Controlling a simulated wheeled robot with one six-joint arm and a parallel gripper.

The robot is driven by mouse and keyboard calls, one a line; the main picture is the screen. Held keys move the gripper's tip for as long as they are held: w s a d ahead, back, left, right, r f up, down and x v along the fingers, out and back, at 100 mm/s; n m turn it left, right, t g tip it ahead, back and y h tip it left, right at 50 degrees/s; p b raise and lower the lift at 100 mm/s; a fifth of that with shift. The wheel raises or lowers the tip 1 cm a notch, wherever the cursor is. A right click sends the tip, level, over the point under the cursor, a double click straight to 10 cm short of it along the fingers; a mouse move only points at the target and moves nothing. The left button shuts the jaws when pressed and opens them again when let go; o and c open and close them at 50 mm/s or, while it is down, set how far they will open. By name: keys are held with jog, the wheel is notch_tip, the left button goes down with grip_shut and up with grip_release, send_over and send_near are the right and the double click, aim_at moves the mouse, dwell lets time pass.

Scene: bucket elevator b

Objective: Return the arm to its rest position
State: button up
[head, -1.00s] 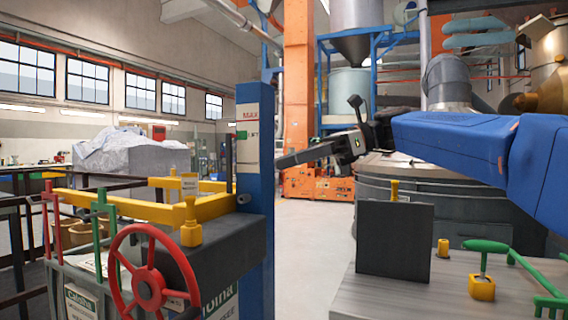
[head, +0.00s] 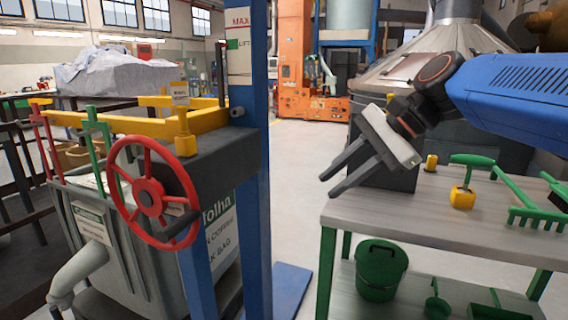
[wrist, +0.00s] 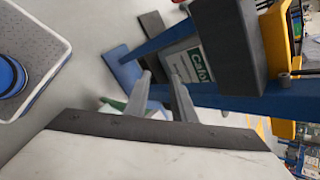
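My gripper (head: 328,186) hangs at the centre right of the head view, at the end of my blue arm. It points down and to the left, over the left end of the workbench. Its two dark fingers stand apart with nothing between them. In the wrist view, the fingers of my gripper (wrist: 161,96) also stand apart and empty, in front of blue steel parts and a white sign with green lettering. The gripper hides part of the dark upright block (head: 385,178) on the bench.
A red handwheel (head: 151,197) and yellow bars are on the machine at left, beside a blue column (head: 255,180). The grey workbench (head: 420,215) holds a yellow-and-green tool (head: 463,185) and a green rake (head: 535,213). A green bucket (head: 381,270) stands on its lower shelf. Open floor lies between.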

jog(key=s+d+f+n+h, duration=0.2)
jog(key=s+d+f, duration=0.3)
jog(key=f, duration=0.3)
jog(key=s+d+f+n+t+h, duration=0.1)
jog(key=s+d+f+n+h, duration=0.2)
jog(key=s+d+f+n, duration=0.2)
jog(key=s+d+f+n+t+h, duration=0.1)
jog(key=s+d+f+n+h, duration=0.2)
jog(key=d+f, duration=0.5)
notch_tip(320, 180, down, 4)
jog(key=shift+s+d+f+n, duration=0.2)
jog(key=shift+s+n, duration=0.5)
jog(key=shift+s, duration=0.4)
